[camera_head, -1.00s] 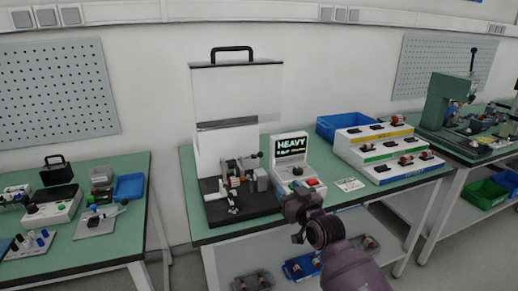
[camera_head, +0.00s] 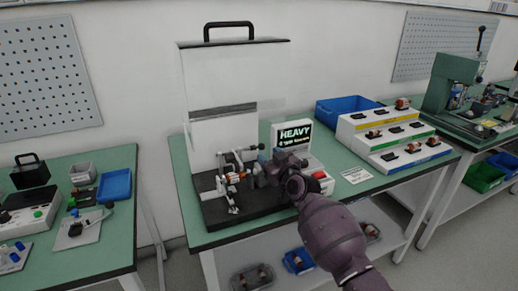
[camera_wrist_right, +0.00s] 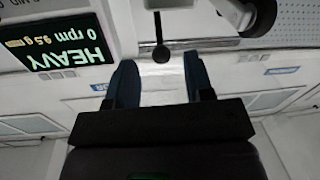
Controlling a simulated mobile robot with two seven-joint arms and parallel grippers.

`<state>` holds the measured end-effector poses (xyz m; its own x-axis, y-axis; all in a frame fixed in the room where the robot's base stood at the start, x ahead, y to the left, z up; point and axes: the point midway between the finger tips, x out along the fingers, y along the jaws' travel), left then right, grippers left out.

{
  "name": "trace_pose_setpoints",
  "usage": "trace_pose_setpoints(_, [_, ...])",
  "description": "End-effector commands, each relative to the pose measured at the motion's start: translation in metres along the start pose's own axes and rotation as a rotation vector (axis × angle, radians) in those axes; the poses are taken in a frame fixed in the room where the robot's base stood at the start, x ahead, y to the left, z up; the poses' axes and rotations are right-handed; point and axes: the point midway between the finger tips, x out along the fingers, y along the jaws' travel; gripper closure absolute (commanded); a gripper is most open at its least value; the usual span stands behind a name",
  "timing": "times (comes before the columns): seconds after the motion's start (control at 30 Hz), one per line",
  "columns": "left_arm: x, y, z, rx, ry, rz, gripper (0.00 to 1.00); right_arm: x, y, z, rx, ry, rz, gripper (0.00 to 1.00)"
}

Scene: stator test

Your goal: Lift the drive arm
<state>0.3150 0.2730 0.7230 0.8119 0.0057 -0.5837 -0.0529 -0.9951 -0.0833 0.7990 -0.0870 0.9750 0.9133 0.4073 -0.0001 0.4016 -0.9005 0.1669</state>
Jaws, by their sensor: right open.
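The drive arm is on the stator test rig (camera_head: 215,206), a black-based fixture under a raised clear cover. In the right wrist view a thin rod with a dark ball knob, likely the drive arm (camera_wrist_right: 161,54), shows in line with the gap between the fingers. The depth between knob and fingertips is hard to tell. My right gripper (camera_head: 265,170) is at the right side of the rig and partly hides it. In the wrist view the right gripper (camera_wrist_right: 160,75) is open, with nothing between its fingers. My left gripper is out of view.
A display box (camera_head: 293,133) reading HEAVY stands just behind my right gripper, with a red button beside it. A stepped white rack (camera_head: 385,140) and a blue bin (camera_head: 340,108) stand to the right. The raised cover (camera_head: 250,75) rises above the rig.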

Motion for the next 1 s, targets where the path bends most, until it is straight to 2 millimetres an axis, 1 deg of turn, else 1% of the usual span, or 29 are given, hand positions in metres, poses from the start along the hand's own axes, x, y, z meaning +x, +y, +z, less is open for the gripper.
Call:
trace_pose_setpoints(0.03, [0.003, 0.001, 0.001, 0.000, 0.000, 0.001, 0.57, 0.008, -0.001, 0.004, 0.002, -0.003, -0.001, 0.52])
trace_pose_setpoints(0.3, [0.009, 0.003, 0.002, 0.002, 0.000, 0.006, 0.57, 0.043, -0.001, 0.004, 0.003, -0.003, -0.001, 0.52])
trace_pose_setpoints(0.5, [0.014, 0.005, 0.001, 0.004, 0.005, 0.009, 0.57, 0.061, 0.000, 0.003, 0.002, -0.002, 0.000, 0.52])
trace_pose_setpoints(0.7, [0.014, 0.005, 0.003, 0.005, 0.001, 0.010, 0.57, 0.068, 0.000, 0.001, 0.001, 0.000, 0.001, 0.52])
trace_pose_setpoints(0.97, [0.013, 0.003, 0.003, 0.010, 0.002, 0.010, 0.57, 0.069, 0.000, 0.000, 0.001, 0.000, 0.001, 0.52])
trace_pose_setpoints(1.0, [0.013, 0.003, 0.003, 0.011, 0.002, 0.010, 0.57, 0.069, 0.000, 0.000, 0.001, 0.000, 0.001, 0.54])
